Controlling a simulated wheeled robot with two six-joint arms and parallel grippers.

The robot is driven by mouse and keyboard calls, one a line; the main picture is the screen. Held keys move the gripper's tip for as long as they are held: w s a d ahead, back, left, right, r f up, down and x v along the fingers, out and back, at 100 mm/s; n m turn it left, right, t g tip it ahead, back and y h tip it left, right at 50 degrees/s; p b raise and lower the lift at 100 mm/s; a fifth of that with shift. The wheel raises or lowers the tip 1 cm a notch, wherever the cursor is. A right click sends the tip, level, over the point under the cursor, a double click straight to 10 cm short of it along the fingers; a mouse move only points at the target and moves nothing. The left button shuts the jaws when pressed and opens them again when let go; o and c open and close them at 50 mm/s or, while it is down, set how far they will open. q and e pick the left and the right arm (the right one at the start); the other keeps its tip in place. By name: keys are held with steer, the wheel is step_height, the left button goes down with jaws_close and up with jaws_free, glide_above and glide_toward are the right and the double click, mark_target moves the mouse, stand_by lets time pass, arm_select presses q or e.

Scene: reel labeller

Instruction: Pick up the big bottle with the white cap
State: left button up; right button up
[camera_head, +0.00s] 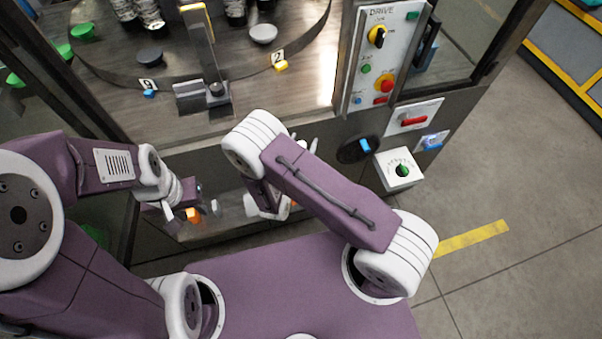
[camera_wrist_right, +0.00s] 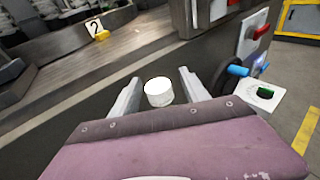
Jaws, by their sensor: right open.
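A white round cap (camera_wrist_right: 158,91) shows in the right wrist view, between the two fingers of my right gripper (camera_wrist_right: 158,84). The fingers are apart and a gap shows on each side of the cap. The bottle's body under the cap is hidden. In the head view my right forearm covers much of this spot; only the light fingertips of the right gripper (camera_head: 306,143) show past it, and I cannot make out the bottle. My left gripper (camera_head: 178,208) is low at the left, in front of the machine; its jaws are too small to read.
The machine's turntable (camera_head: 120,75) carries several reels behind its front frame. A control panel (camera_head: 382,60) and a box with a green knob (camera_head: 400,170) stand to the right. An orange item (camera_head: 192,214) shows near my left gripper. The floor at right is clear.

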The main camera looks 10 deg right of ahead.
steer(key=shift+x, duration=0.8)
steer(key=shift+s+a, duration=0.1)
jaws_close()
stand_by(0.5)
